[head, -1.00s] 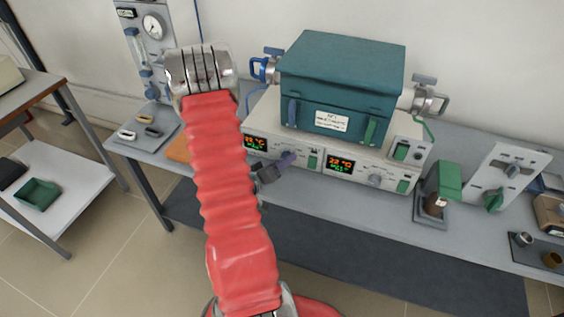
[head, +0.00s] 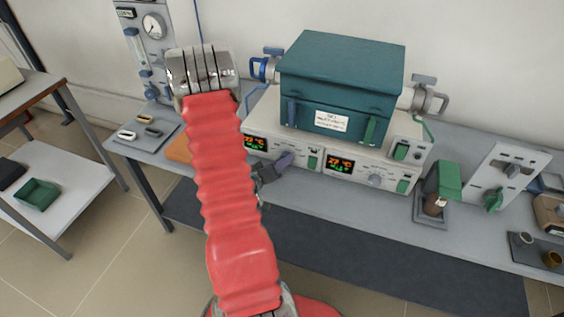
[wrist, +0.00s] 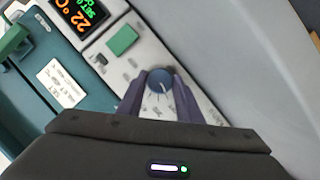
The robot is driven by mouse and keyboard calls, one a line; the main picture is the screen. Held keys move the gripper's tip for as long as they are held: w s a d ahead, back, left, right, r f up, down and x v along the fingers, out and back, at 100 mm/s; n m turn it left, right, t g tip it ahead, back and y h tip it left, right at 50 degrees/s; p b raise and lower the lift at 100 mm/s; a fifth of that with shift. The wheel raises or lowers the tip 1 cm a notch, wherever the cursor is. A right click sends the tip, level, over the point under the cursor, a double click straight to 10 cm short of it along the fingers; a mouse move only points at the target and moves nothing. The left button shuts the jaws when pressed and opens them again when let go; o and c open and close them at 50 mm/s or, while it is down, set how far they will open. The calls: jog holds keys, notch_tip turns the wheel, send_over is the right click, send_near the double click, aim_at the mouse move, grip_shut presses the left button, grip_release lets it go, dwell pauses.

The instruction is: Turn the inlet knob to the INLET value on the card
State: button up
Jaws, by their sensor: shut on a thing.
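My gripper (wrist: 160,88) is shut on a round blue-grey knob (wrist: 159,82) with a pale pointer line, one dark finger on each side. The knob sits on the pale control panel (wrist: 203,100), near a green switch (wrist: 122,40) and an orange display (wrist: 80,14) that seems to read 22 °C. In the head view my gripper (head: 284,161) is at the front of the panel, left of centre, and hides the knob.
The teal furnace (head: 342,75) stands on the panel unit. A green-topped stand (head: 447,180) and a white valve plate (head: 508,170) are to the right. The bench front (head: 330,205) is mostly clear.

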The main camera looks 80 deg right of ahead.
jog(key=shift+m+t, duration=0.3)
jog(key=m+t, duration=0.2)
jog(key=m, duration=0.1)
jog(key=shift+s, duration=0.2)
jog(key=m+t, duration=0.3)
jog(key=m, duration=0.1)
jog(key=shift+s+a, duration=0.1)
jog(key=shift+s, duration=0.05)
dwell(0.3)
jog(key=shift+m, duration=0.3)
jog(key=o, duration=1)
jog(key=shift+o, duration=0.2)
jog(key=shift+r, duration=0.15)
